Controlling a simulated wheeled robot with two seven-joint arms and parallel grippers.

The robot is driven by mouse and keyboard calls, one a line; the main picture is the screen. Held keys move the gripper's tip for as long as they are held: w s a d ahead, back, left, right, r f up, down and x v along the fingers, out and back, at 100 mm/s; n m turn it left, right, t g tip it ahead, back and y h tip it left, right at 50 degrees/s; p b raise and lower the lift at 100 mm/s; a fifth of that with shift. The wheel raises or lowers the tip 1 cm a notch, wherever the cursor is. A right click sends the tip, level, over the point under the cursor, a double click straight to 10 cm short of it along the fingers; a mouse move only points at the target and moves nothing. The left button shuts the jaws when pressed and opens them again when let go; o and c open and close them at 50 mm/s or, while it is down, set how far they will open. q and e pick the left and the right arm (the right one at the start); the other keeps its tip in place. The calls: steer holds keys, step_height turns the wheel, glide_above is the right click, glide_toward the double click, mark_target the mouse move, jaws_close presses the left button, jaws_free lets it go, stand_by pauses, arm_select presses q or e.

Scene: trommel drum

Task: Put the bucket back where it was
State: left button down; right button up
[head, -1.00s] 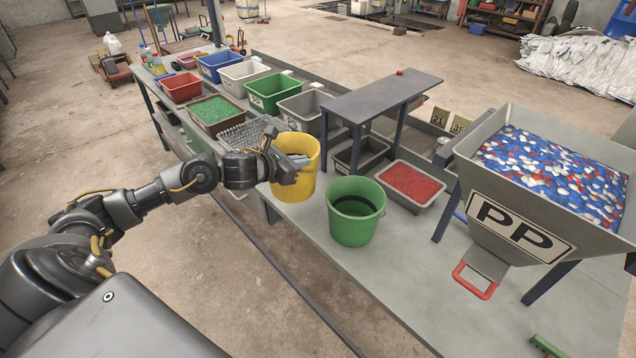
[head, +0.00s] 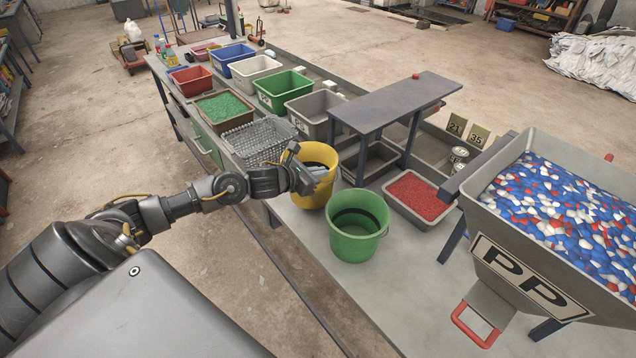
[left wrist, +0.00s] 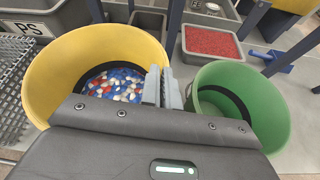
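The yellow bucket (head: 312,197) is upright over the bench beside the green bucket (head: 358,240). In the left wrist view the yellow bucket (left wrist: 46,80) holds blue, white and red flakes. My left gripper (head: 319,172) is at its near right rim; in the left wrist view its two grey fingers (left wrist: 162,88) sit close together with the rim wall between them. I cannot tell whether the bucket's base touches the bench. The green bucket (left wrist: 240,100) looks empty, with a dark band inside. My right gripper is out of view.
A hopper marked PP (head: 500,262), full of flakes, stands at the right. A red-filled tray (head: 447,215) and a raised grey shelf (head: 395,100) are behind the buckets. A wire basket (head: 262,142) is just left of the yellow bucket. Bare bench lies front right of the green bucket.

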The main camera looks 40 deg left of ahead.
mark_target(326, 181)
arm_select(q)
steer(key=shift+w+f, duration=0.1)
steer(key=shift+f, duration=0.05)
step_height(326, 181, down, 3)
steer(key=shift+r+p, duration=0.1)
steer(key=shift+p, duration=0.45)
steer(key=shift+f, duration=0.45)
steer(key=c, duration=1.6)
jaws_free()
steer(key=shift+c, duration=0.2)
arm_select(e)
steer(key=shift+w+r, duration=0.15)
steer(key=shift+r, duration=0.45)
